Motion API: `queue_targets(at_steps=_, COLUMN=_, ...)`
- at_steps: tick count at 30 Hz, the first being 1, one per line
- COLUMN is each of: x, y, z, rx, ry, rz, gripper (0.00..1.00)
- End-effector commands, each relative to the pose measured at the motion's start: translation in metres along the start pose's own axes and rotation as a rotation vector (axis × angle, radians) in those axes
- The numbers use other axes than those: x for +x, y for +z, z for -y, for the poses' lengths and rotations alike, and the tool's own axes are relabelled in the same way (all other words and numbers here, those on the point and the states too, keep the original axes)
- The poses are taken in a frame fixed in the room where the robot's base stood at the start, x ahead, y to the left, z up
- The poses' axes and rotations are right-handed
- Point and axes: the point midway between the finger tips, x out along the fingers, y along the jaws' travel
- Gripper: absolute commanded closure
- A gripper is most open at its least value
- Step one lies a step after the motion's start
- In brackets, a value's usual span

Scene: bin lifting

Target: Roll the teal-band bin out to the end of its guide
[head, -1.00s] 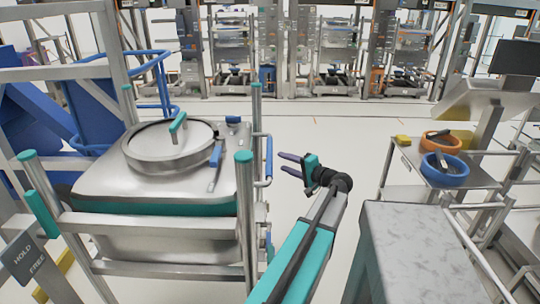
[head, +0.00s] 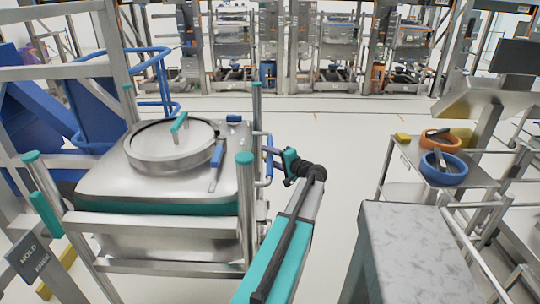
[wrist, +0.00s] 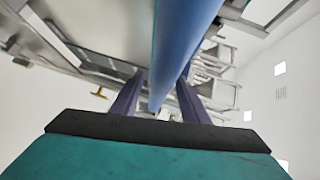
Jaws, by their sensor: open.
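The teal-band bin (head: 150,245) is a steel bin with a teal band below its top and a round lid (head: 170,145), standing in a tubular frame at the left of the head view. A blue handle (head: 268,158) is on the frame's right side. My gripper (head: 274,156) is at this handle, its fingertips partly hidden there. In the wrist view the blue handle (wrist: 183,45) runs between the two purple fingers of my gripper (wrist: 160,95). The fingers are apart, one on each side of it. Whether they touch it cannot be told.
A sign reading HOLD (head: 25,258) stands at the lower left. A trolley (head: 475,175) with orange and blue rings is at the right. The pale floor (head: 325,140) in the middle is clear.

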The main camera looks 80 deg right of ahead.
Motion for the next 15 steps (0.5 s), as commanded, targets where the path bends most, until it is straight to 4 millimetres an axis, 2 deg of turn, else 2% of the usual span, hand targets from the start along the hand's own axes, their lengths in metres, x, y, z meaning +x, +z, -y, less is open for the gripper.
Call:
queue_targets(at_steps=3, x=-0.0004, y=-0.0002, z=-0.0002, rx=0.000, ry=0.000, rz=-0.001, gripper=0.59)
queue_targets(at_steps=4, x=-0.0005, y=-0.0002, z=-0.0002, rx=0.000, ry=0.000, rz=-0.001, gripper=0.62)
queue_targets(at_steps=11, x=-0.0009, y=-0.0006, z=-0.0002, rx=0.000, ry=0.000, rz=-0.001, gripper=1.00)
queue_targets(at_steps=15, x=-0.0011, y=-0.0008, z=-0.0003, rx=0.000, ry=0.000, rz=-0.001, gripper=1.00)
